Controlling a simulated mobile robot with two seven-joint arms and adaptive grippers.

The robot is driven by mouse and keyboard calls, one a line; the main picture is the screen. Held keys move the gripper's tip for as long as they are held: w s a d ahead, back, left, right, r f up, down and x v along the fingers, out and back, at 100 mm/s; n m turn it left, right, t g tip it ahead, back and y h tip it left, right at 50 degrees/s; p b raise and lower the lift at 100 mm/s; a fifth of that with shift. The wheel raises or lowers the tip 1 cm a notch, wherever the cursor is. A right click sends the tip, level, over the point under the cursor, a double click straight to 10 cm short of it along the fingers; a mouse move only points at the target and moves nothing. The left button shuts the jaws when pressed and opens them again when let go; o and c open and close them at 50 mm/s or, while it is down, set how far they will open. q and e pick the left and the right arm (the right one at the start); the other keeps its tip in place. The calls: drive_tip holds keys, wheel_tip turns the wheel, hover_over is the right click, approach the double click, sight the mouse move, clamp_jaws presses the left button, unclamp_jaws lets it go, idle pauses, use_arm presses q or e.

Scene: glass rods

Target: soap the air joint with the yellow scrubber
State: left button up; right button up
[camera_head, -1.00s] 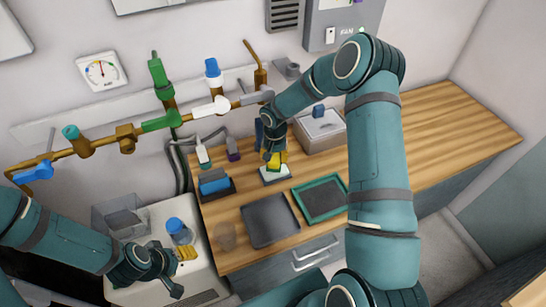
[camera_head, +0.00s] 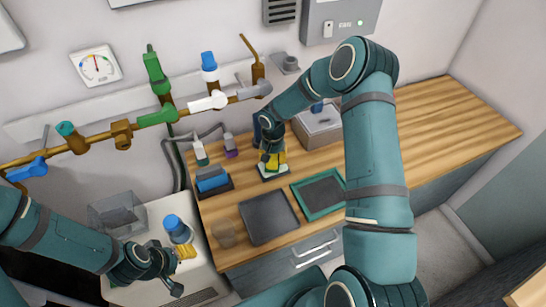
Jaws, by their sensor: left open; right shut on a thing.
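My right gripper (camera_head: 269,151) reaches down at the back of the wooden counter. It is shut on the yellow scrubber (camera_head: 275,158), which sits low over a small white dish (camera_head: 263,178). I cannot tell whether scrubber and dish touch. A brown pipe (camera_head: 96,138) runs along the wall with blue, teal, green, white and grey fittings. Which of its joints is the air joint cannot be told from this view. My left gripper (camera_head: 168,279) is open, low over the white surface at the lower left, close to a yellow ribbed piece (camera_head: 186,252).
A blue-capped container (camera_head: 178,230) stands near my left gripper. A dark tray (camera_head: 268,218), a green-rimmed tray (camera_head: 297,201), a holder with blue blocks (camera_head: 212,182) and a grey box (camera_head: 312,137) occupy the counter (camera_head: 450,120), whose right part is clear. A gauge (camera_head: 96,66) hangs on the wall.

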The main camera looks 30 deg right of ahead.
sight(273, 156)
drive_tip(key=shift+f+b, duration=0.5)
idle(0.8)
drive_tip(key=shift+f+b, duration=0.1)
drive_tip(key=shift+b, duration=0.2)
idle(1.6)
drive_tip(key=shift+r+p, duration=1.55)
drive_tip(key=shift+r, duration=2.15)
drive_tip(key=shift+r, duration=0.15)
